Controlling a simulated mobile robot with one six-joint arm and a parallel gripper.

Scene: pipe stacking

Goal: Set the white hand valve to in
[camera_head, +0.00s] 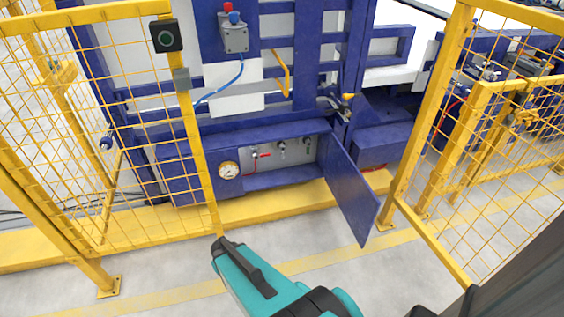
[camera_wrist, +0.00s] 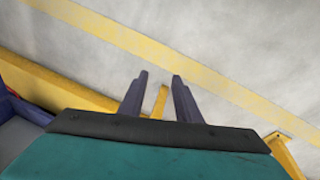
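The open blue cabinet (camera_head: 282,181) at the foot of the machine holds a pressure gauge (camera_head: 229,170), a red-handled valve (camera_head: 262,155) and two small dark and grey fittings, a middle one (camera_head: 281,147) and a right one (camera_head: 307,142). They are too small to tell which is the white hand valve. My gripper (camera_wrist: 160,74) shows two dark fingers apart with nothing between them in the wrist view. In the head view my gripper (camera_head: 217,243) is in front of and below the cabinet, apart from it. The wrist view shows none of the valves.
The blue cabinet door (camera_head: 350,190) stands open on the right. Yellow mesh fences, a left one (camera_head: 207,180) and a right one (camera_head: 398,185), flank the opening. A yellow floor beam (camera_head: 290,198) runs below the cabinet. The grey floor (camera_head: 180,265) in front is clear.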

